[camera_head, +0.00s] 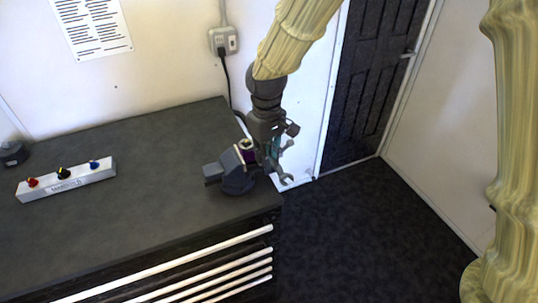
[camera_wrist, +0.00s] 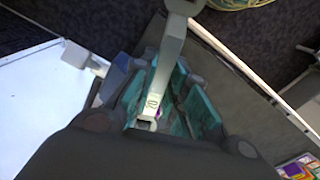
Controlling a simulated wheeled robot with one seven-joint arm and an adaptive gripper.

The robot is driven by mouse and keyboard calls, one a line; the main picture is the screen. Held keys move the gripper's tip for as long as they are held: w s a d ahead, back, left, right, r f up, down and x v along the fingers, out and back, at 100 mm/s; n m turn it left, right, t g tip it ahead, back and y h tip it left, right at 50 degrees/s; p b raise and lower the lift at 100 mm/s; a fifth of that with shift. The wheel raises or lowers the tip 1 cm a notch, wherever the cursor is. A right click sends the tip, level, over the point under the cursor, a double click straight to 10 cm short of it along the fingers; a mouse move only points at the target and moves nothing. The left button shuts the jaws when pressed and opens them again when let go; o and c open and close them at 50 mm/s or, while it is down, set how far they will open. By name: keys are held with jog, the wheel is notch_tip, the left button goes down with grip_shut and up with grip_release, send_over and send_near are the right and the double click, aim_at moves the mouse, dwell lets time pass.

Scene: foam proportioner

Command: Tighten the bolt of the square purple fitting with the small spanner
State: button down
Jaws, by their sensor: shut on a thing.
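My gripper (camera_head: 274,152) is at the right end of the workbench, beside the purple fitting. It is shut on a grey spanner (camera_head: 286,180), whose open-jawed end sticks out below the fingers past the bench's edge. In the wrist view the spanner (camera_wrist: 168,62) runs between the teal finger pads (camera_wrist: 160,98). The square purple fitting (camera_head: 248,156) sits in a dark grey vise (camera_head: 234,176) at the bench corner. A pale, roundish part tops the fitting; its bolt is too small to make out. I cannot tell whether the gripper touches the fitting.
The dark workbench top (camera_head: 140,170) is mostly clear. A white control box (camera_head: 66,180) with red, black and blue knobs lies at the left. A wall socket (camera_head: 223,41) with a black cable is behind. A dark door (camera_head: 375,80) and open floor are at the right.

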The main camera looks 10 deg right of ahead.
jog(key=shift+s+a+m+p, duration=0.65)
jog(key=shift+a+m, duration=1.55)
jog(key=shift+m, duration=0.8)
notch_tip(320, 180, up, 6)
jog(key=d+n+p, duration=0.1)
jog(key=p, duration=0.5)
jog(key=shift+d+n, duration=0.25)
jog(key=shift+n, duration=0.15)
